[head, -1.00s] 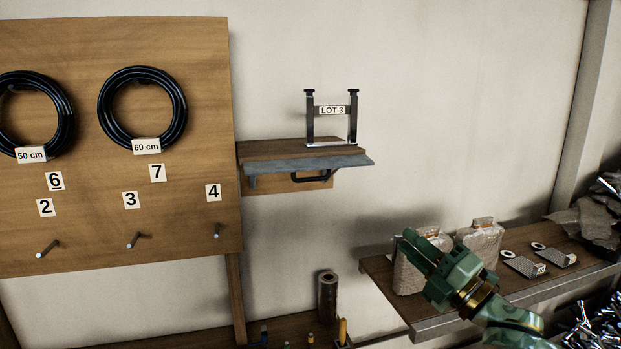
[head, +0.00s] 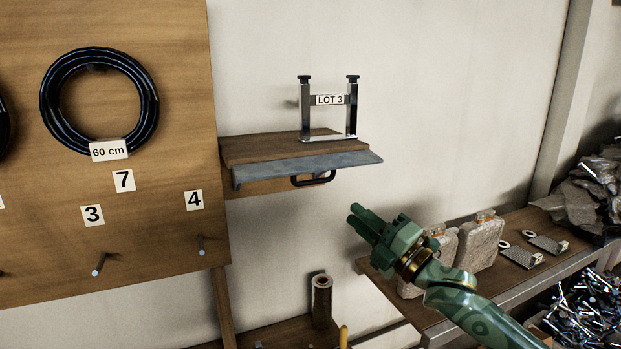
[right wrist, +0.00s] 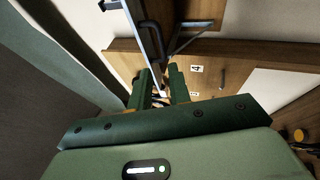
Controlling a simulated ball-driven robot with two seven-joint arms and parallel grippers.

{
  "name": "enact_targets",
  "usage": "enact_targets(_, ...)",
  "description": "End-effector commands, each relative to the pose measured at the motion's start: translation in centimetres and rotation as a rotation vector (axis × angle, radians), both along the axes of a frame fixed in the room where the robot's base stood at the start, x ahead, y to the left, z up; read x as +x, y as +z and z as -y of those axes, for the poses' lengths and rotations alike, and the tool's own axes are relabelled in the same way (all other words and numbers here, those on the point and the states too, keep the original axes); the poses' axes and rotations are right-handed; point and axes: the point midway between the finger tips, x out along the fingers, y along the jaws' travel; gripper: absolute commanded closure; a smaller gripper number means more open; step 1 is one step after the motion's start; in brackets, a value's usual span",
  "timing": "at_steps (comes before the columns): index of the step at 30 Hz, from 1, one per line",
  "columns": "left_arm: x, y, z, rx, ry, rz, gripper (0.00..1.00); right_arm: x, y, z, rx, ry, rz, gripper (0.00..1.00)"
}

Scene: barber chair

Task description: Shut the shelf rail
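The shelf rail (head: 310,166) is a grey metal strip along the front of the small wooden shelf (head: 250,148). It slopes outward from the shelf's front edge in the head view. A black handle (head: 314,181) shows just below it. My right gripper (head: 355,217), green, is below and right of the handle, apart from it, with its fingers pointing up-left. In the right wrist view its two fingers (right wrist: 161,88) have a gap between them and hold nothing visible. The rail (right wrist: 148,40) appears there beyond the fingertips. My left gripper is in neither view.
A metal stand labelled LOT 3 (head: 329,100) stands on the shelf. A pegboard (head: 160,215) with a cable coil is at left. A lower bench (head: 520,225) with wrapped packages (head: 482,243) lies behind my right arm. A brown roll (head: 321,300) stands below the shelf.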

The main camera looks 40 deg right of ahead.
Motion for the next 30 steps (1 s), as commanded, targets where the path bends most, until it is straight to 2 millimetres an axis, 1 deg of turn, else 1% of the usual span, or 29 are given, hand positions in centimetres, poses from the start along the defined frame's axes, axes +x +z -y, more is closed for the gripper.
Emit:
enact_targets(1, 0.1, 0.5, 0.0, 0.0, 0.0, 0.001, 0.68, 1.0, 0.9, 0.0, 0.001, 0.001, 0.007, 0.81)
enact_targets(9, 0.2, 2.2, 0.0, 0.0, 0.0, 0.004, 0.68, 7.1, 3.0, -0.5, 0.001, 0.001, 0.006, 0.81)
enact_targets(12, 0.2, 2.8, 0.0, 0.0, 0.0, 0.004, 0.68, 9.1, 3.6, -0.6, 0.001, 0.001, 0.004, 0.81)
enact_targets(15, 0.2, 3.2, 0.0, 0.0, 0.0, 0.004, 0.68, 10.7, 4.1, -0.7, 0.001, 0.001, 0.002, 0.81)
enact_targets(18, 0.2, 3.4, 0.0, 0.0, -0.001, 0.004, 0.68, 11.7, 4.3, -0.7, 0.0, 0.0, 0.001, 0.81)
enact_targets(21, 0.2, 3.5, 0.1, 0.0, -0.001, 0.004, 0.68, 12.3, 4.4, -0.8, 0.001, 0.001, 0.001, 0.81)
enact_targets(30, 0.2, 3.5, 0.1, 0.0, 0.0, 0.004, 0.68, 12.5, 4.3, -0.9, 0.0, 0.001, 0.0, 0.81)
